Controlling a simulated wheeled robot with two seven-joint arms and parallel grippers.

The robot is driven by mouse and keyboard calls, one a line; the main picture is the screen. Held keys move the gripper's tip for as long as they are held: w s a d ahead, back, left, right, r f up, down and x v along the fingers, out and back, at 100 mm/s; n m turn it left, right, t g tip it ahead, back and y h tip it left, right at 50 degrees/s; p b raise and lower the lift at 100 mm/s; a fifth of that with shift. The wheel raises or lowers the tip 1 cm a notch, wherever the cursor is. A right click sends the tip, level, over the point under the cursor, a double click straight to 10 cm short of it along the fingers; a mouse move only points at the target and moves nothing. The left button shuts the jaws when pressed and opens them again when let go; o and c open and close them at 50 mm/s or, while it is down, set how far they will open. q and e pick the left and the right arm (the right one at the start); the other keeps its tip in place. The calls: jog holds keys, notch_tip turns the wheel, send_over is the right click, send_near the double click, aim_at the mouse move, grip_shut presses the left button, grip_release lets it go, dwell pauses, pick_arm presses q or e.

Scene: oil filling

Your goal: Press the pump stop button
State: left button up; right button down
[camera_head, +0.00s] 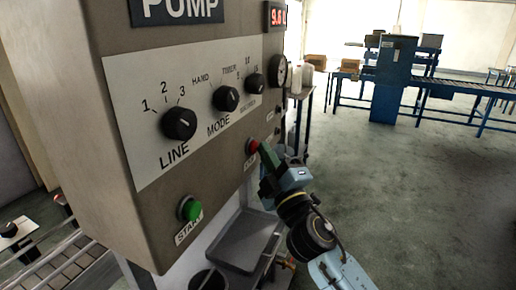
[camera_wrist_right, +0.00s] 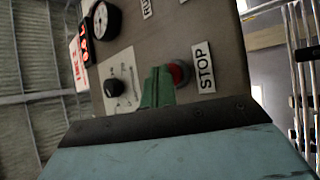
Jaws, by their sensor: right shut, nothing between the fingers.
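The red stop button (camera_head: 252,145) is on the lower right of the grey-brown pump panel (camera_head: 200,45). It also shows in the wrist view (camera_wrist_right: 179,74), beside its STOP label (camera_wrist_right: 203,67). My right gripper (camera_head: 263,148) is shut and empty. Its green fingertips (camera_wrist_right: 157,86) are right at the button; I cannot tell whether they touch it or press it in. The green start button (camera_head: 190,209) is at the lower left of the panel. My left gripper is not in view.
Black LINE (camera_head: 179,123) and MODE (camera_head: 226,98) knobs sit above the buttons. A red display (camera_head: 277,16) and a gauge (camera_head: 279,70) are on the panel's right. A grey tray (camera_head: 243,243) is below. Open floor (camera_head: 410,190) lies to the right.

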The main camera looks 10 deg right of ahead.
jog(key=shift+w+a, duration=0.1)
jog(key=shift+a, duration=0.05)
dwell(0.4)
jog(key=shift+s+d, duration=0.6)
jog(key=shift+d, duration=0.2)
jog(key=s+d, duration=0.2)
jog(key=d+p, duration=0.1)
jog(key=d, duration=0.1)
jog(key=shift+s+d, duration=0.1)
jog(key=shift+s, duration=0.3)
